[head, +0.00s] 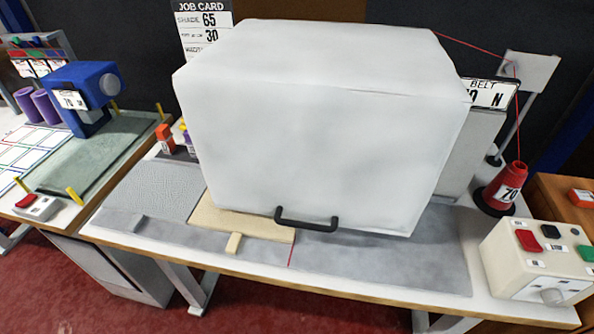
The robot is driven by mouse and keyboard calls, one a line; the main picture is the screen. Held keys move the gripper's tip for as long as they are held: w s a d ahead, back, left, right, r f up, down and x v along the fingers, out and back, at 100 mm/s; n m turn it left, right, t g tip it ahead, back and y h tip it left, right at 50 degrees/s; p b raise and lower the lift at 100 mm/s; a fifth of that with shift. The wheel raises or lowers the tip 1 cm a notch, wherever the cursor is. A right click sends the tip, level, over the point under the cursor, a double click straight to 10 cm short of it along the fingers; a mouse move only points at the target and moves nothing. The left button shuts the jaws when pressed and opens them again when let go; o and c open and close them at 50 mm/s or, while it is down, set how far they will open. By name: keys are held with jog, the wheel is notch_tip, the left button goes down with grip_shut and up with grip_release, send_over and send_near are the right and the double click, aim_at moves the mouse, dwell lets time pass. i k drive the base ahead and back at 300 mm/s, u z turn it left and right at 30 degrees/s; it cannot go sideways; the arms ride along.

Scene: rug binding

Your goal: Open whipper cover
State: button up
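The whipper cover (315,125) is a large white box-shaped hood in the middle of the table. It has a black handle (307,221) at the lower edge of its front face. The cover is down and hides what is under it. My gripper is not in the head view.
A red thread cone (500,190) and a control box (540,262) with red, black and green buttons stand right of the cover. A grey rug (390,262) and a beige block (245,222) lie in front. A blue machine (88,95) stands on the left table.

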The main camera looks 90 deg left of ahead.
aim_at(354, 126)
jog(key=u, duration=2.6)
jog(key=k, duration=0.45)
jog(key=z, duration=0.4)
